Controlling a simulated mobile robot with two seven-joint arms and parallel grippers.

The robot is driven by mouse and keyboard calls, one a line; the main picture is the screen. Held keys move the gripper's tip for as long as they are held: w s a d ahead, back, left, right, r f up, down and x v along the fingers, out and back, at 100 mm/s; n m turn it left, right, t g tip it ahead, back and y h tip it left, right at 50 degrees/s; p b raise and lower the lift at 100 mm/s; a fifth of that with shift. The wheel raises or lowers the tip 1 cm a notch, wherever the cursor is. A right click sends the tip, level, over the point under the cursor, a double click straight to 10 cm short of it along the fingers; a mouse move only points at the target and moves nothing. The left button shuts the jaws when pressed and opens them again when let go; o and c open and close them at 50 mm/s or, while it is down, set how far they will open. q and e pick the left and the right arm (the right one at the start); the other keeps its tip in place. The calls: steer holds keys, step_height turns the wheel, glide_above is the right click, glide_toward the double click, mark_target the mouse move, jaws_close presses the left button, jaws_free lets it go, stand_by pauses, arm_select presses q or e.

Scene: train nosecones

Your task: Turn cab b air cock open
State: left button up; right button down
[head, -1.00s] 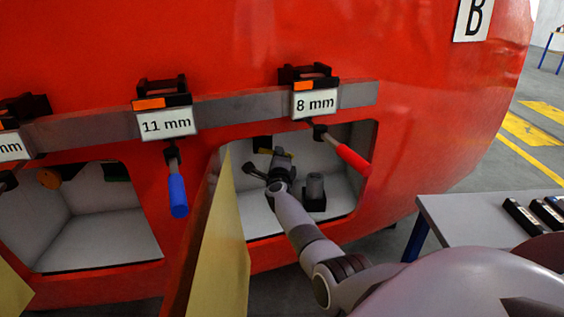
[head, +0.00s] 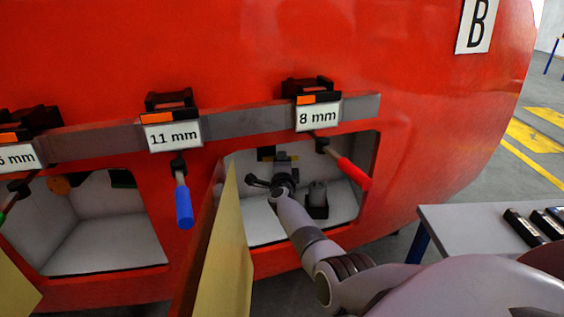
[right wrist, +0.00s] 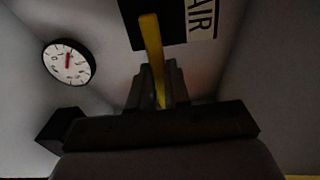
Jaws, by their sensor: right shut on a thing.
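The air cock's yellow lever (right wrist: 151,45) stands out from a black plate (right wrist: 165,22) by a white AIR label (right wrist: 201,17) in the right wrist view. It runs down, slightly tilted, between the fingers of my right gripper (right wrist: 158,88), which is shut on it. In the head view my right gripper (head: 283,160) is inside the open compartment (head: 345,195) under the 8 mm label. My left gripper is not in view.
A round gauge (right wrist: 69,63) is on the compartment's back wall. A dark cylinder (head: 318,196) stands right of my gripper. An opened yellow-faced door (head: 232,250) is at left. Red-handled (head: 353,174) and blue-handled (head: 184,208) tools hang nearby. A grey table (head: 470,235) is at right.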

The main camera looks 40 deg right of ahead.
steer(key=c, duration=1.1)
jaws_free()
steer(key=p+v, duration=0.3)
steer(key=v, duration=0.4)
steer(key=shift+s, duration=0.1)
